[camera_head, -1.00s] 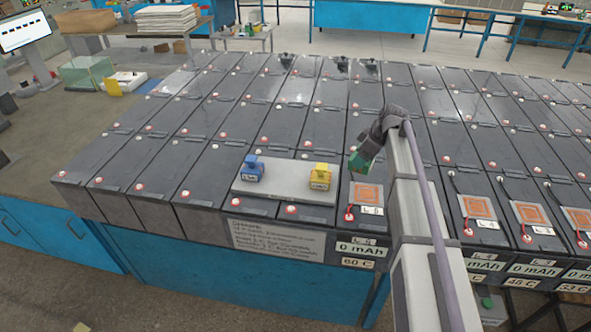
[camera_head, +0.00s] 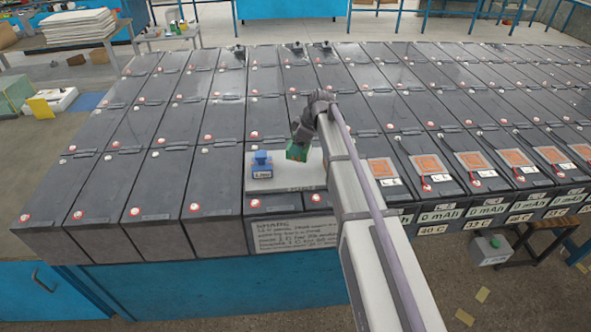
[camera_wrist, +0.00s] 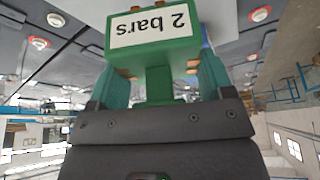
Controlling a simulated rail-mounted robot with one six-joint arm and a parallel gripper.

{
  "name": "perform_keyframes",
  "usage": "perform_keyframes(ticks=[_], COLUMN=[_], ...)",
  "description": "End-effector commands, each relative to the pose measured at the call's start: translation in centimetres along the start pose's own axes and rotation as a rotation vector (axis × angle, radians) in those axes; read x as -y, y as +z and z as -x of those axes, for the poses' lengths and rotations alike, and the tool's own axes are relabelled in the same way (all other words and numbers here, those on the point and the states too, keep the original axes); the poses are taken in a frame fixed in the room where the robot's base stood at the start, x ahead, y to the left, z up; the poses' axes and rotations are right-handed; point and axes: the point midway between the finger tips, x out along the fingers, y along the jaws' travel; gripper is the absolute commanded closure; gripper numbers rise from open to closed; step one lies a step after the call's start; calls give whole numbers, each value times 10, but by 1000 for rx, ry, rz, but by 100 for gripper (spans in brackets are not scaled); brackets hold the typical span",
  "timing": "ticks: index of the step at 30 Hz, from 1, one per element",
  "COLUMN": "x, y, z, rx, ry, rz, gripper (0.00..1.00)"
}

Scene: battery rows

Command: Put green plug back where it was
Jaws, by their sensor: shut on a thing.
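My gripper (camera_head: 303,138) is shut on the green plug (camera_head: 297,152) and holds it up over the battery rows. In the wrist view the green plug (camera_wrist: 155,30) sits between the teal fingers, with its "2 bars" label upside down. A grey plate (camera_head: 285,182) lies on the front batteries. A blue plug (camera_head: 262,165) stands upright at its left end. In the head view, the gripper and green plug appear in front of the plate's right part. The yellow plug is hidden behind my gripper or arm.
Rows of dark batteries (camera_head: 160,185) with red and white terminals fill the bench. Batteries right of my arm carry orange pads (camera_head: 430,164) and wires. A grey box (camera_head: 490,254) with a green plug-like top stands near a stool (camera_head: 540,238) at lower right.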

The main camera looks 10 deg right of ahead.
Motion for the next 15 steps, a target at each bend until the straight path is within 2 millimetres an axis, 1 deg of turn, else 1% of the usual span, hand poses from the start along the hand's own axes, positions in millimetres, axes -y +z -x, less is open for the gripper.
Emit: perform_keyframes(ticks=[1,3,6,7,12,14,15], x=[0,0,0,0,0,0,0], y=[10,12,11,12,25,26,25], z=[-24,-28,-26,-28,-60,-63,-60], rx=[0,0,0,0,0,0,0], ry=[0,0,0,0,0,0,0], rz=[0,0,0,0,0,0,0], gripper=[60,60,60,60,60,60,60])
